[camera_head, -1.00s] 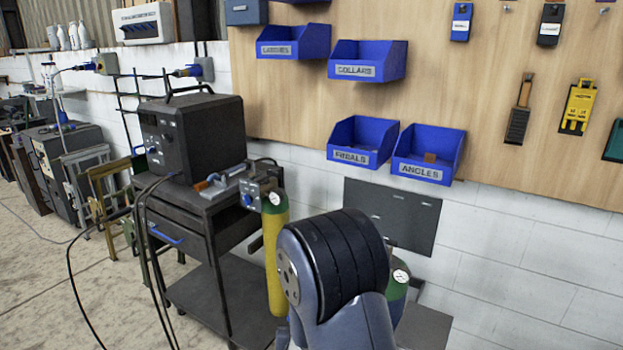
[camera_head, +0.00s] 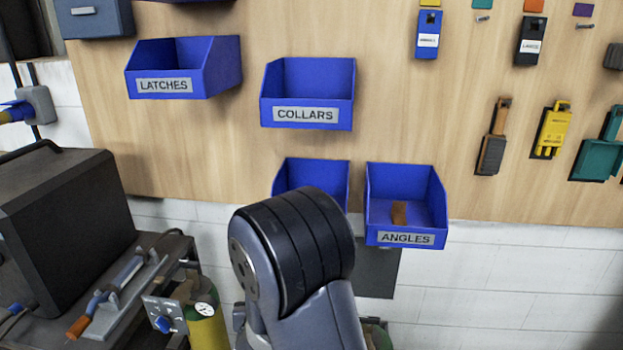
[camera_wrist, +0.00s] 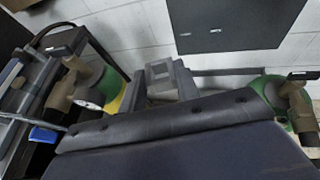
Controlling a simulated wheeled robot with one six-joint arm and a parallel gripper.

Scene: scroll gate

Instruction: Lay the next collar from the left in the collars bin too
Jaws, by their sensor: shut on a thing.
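The blue collars bin (camera_head: 342,118) hangs on the wooden wall panel in the head view, labelled COLLARS. I see nothing in its visible inside; its front wall hides part of the floor. My gripper (camera_wrist: 168,80) shows in the wrist view beyond a dark slab-like part of my arm, shut on a small grey blocky piece. I cannot make out the piece's shape well enough to be sure that it is a collar. In the head view my arm's thick black-banded joint stands below the collars bin and hides the gripper. No loose collar is clearly visible.
The latches bin (camera_head: 205,85) is left of the collars bin. The angles bin (camera_head: 432,215), holding a brown piece, and a partly hidden bin (camera_head: 325,175) are below. A cart with a dark machine (camera_head: 60,225) and a gas cylinder (camera_head: 207,330) stand lower left. Tools hang at right.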

